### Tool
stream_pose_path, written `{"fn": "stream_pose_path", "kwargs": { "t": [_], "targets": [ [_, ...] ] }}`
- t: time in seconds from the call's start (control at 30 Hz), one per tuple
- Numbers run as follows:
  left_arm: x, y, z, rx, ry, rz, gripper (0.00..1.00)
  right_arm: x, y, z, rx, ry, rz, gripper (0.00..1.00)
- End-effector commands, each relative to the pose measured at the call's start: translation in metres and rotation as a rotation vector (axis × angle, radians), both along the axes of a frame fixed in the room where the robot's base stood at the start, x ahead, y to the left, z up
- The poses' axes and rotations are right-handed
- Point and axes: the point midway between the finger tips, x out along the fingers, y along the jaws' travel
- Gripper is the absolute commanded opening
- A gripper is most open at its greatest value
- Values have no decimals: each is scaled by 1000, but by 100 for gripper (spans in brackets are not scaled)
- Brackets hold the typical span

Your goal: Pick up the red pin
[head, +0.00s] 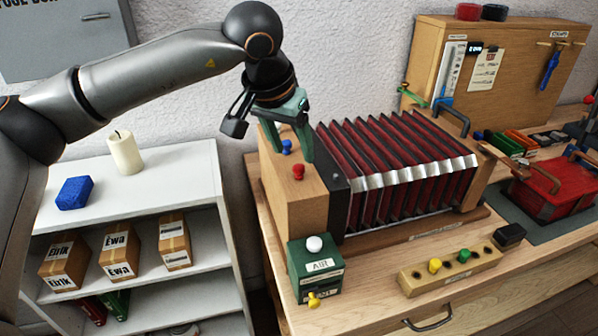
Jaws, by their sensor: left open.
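The red pin (298,172) stands upright on the top of the wooden end block (296,203) of the accordion-like bellows (390,170). A blue pin (286,146) stands just behind it on the same block. My left gripper (285,150) comes down from above with its green fingers open. The fingers are around or just above the blue pin, close behind the red pin; the exact height is hard to tell. The red pin is not held. A wooden pin rack (452,270) at the front holds a yellow and a green pin and has empty holes. My right gripper is not in view.
A green AIR box (314,267) with a white knob stands in front of the block. A white shelf (205,190) with a candle (125,153) and cartons stands left.

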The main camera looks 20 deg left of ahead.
Motion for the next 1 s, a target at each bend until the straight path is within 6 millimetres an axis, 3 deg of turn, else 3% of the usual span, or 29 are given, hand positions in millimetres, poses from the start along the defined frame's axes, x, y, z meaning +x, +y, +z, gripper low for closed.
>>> {"fn": "stream_pose_path", "kwargs": {
  "t": [0.33,0.67,1.0],
  "targets": [
    [16,-4,-42,0,4,1,62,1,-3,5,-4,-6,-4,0],
    [19,-4,-49,-1,1,1,62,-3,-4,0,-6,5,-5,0],
    [19,-5,-49,-1,1,1,24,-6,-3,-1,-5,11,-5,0]
  ]
}}
